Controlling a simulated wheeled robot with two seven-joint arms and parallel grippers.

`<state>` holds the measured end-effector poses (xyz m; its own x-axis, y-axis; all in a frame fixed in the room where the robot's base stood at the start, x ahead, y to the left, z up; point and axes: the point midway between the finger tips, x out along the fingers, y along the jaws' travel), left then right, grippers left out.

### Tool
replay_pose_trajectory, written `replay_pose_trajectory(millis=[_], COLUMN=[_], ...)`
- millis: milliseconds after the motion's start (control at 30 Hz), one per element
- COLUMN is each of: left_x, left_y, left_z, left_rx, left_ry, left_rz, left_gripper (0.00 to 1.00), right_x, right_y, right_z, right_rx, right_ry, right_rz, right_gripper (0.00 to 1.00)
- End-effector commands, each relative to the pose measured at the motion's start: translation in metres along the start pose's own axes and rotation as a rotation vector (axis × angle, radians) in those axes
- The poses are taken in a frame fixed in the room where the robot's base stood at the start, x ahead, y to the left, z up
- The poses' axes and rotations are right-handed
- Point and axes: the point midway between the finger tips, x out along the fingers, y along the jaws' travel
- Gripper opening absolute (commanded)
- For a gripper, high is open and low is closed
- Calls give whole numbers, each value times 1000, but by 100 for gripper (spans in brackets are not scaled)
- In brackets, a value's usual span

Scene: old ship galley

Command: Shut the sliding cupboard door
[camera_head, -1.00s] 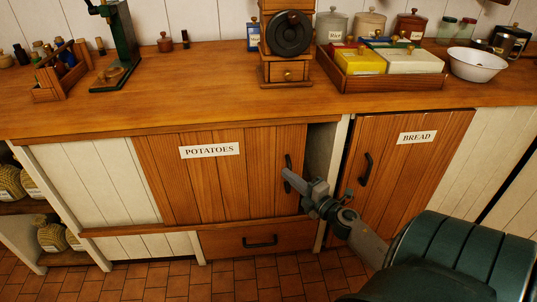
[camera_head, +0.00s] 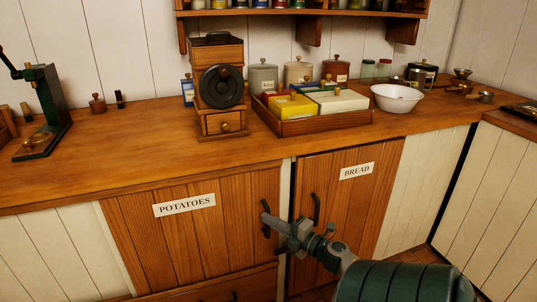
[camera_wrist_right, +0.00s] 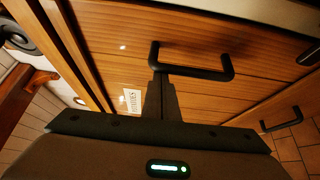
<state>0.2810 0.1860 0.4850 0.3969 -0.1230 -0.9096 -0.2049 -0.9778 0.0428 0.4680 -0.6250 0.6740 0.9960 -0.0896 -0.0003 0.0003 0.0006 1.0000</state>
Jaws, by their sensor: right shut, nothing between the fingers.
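The sliding cupboard door (camera_head: 190,235) is brown planked wood with a POTATOES label (camera_head: 184,205). Its right edge stands close to the pale post (camera_head: 284,190), with no open gap seen between them. Its black bar handle (camera_head: 265,218) is near that edge and also shows in the right wrist view (camera_wrist_right: 200,72). My right gripper (camera_head: 272,221) is shut and empty, with its fingertips at the handle. In the right wrist view its fingers (camera_wrist_right: 161,85) overlap one end of the handle; I cannot tell whether they touch it. My left gripper is not in view.
The BREAD door (camera_head: 345,205), with its own black handle (camera_head: 316,208), is right of the post, behind my right arm. A drawer (camera_head: 235,287) lies below the sliding door. The countertop (camera_head: 120,150) above holds a coffee grinder (camera_head: 221,85), a wooden tray (camera_head: 320,125) and a white bowl (camera_head: 397,98).

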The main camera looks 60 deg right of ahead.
Motion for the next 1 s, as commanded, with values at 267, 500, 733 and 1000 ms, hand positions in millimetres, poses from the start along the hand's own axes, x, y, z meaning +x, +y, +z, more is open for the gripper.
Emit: replay_pose_trajectory(millis=[267,500,733,1000], left_x=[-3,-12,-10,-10], left_y=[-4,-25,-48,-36], left_z=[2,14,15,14], left_rx=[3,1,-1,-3], left_ry=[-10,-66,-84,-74], left_rz=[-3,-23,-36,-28], left_gripper=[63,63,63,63], right_x=[0,8,-11,-58], right_y=[1,1,1,-3], right_z=[2,-20,-40,-37], right_rx=[-1,3,-6,3], right_ry=[-16,-9,-5,-2], right_rz=[-1,1,-4,-2], right_gripper=[0,0,0,0])
